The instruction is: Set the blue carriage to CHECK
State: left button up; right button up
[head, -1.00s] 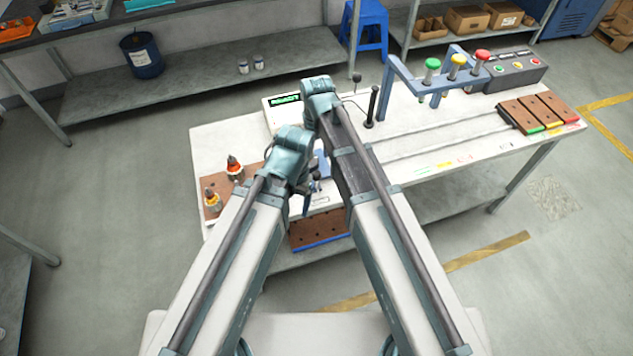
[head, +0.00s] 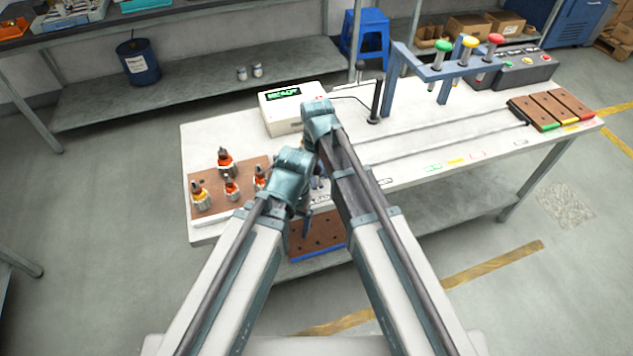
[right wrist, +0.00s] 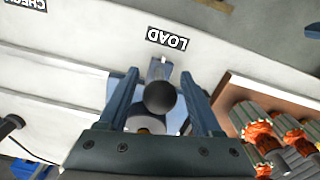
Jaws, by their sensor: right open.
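In the right wrist view, a black ball knob (right wrist: 160,97) stands on a grey-blue mount over a blue plate (right wrist: 119,88), which I take for the blue carriage. It is beside the LOAD label (right wrist: 167,39). The CHECK label (right wrist: 25,4) is cut off at the upper left. My right gripper (right wrist: 162,80) is open, with one blue finger on each side of the knob; I cannot tell whether they touch it. In the head view my arms hide most of the carriage. A dark tip below my left arm may be the left gripper, but its jaws cannot be made out.
A brown tray (head: 200,222) with several orange-topped armatures (head: 201,198) is at the left. A box with a green display (head: 289,108) and a black post (head: 376,103) stand behind. The bench top (head: 440,128) right of my arms is mostly clear, with rails and coloured labels.

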grip_shut()
dwell(0.4)
dwell(1.1)
